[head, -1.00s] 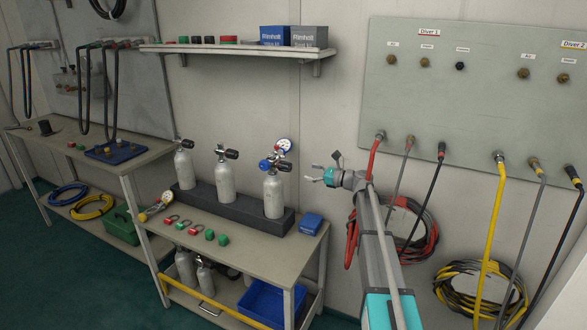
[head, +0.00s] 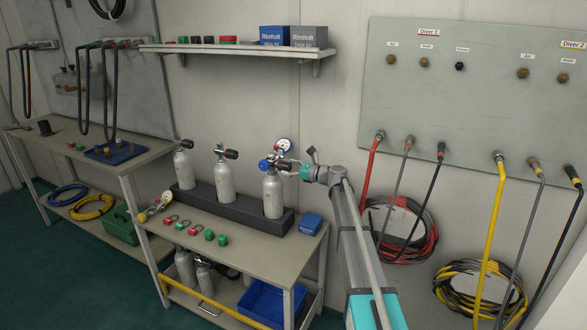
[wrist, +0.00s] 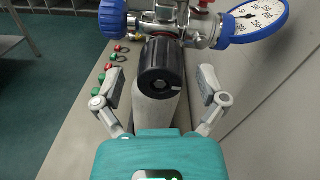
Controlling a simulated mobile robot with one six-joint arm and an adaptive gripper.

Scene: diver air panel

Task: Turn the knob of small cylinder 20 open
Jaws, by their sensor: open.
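The rightmost grey cylinder (head: 273,195) stands upright in the dark rack and carries a valve with a blue fitting (head: 265,164) and a round gauge (head: 283,144). In the wrist view its black knob (wrist: 160,65) faces me, with a small white mark on it. The cylinder body (wrist: 155,109) shows below the knob. My gripper (head: 296,168) is at the right side of this valve. In the wrist view my gripper (wrist: 161,82) is open, one finger on each side of the knob, with gaps to both. I cannot read any number on the cylinders.
Two more cylinders (head: 224,182) (head: 184,168) stand to the left in the rack (head: 240,213). The gauge (wrist: 258,18) and blue handwheel (wrist: 112,16) lie just beyond the knob. A blue box (head: 311,224) sits on the bench, and the wall is close on the right.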

